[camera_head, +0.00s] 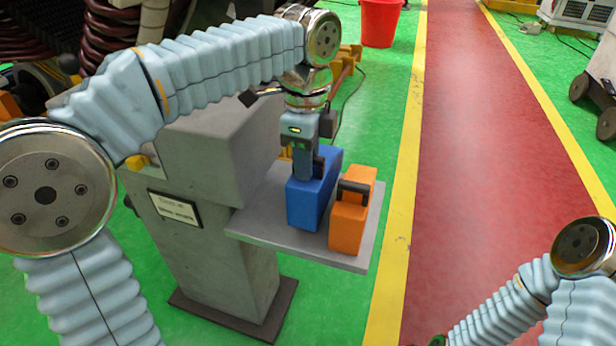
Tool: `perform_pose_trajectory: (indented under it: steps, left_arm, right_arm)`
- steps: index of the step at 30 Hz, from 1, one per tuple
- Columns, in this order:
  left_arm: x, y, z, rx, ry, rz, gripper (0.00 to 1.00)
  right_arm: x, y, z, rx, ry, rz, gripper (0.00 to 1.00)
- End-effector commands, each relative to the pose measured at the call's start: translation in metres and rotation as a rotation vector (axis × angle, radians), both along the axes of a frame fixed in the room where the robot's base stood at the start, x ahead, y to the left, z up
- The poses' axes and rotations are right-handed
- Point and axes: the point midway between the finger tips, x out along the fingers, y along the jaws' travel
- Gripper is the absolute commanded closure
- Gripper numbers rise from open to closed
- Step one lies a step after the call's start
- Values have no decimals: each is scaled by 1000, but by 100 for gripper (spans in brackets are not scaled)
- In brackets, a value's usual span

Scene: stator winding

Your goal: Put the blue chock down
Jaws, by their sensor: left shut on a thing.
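The blue chock (308,203) is a blue block at the grey shelf (285,236) of a grey stand. My left gripper (306,172) points down from above and is shut on the upper part of the blue chock. The chock is upright beside an orange block; I cannot tell whether its underside touches the shelf. My right arm shows at the lower right, but its gripper fingers are not visible.
The orange block (351,222) with a dark handle stands on the shelf just right of the blue chock. The grey stand (215,160) rises at left. A red bucket (380,22) stands on the green floor behind. The red walkway (480,180) is clear.

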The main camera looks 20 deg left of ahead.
Motion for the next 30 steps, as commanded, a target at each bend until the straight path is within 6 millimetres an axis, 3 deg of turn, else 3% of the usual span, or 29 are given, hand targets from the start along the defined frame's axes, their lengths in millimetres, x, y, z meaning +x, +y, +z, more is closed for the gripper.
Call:
perform_pose_trajectory:
  steps: [6, 16, 17, 21, 30]
  left_arm:
    - [0, 0, -30, 0, 0, 0, 100]
    - [0, 0, -34, -1, -2, 0, 100]
    - [0, 0, -34, 0, 0, 0, 73]
    - [0, 0, -34, 0, 0, 0, 52]
    - [0, 0, -32, 0, 0, 0, 51]
  right_arm:
    - [1, -2, -7, -3, -1, -4, 57]
    - [1, -3, -8, -3, -2, -4, 57]
    - [1, -3, -7, -4, -2, -4, 57]
    - [1, -3, -7, -3, -2, -4, 57]
    - [1, -2, -6, -3, -2, -4, 57]
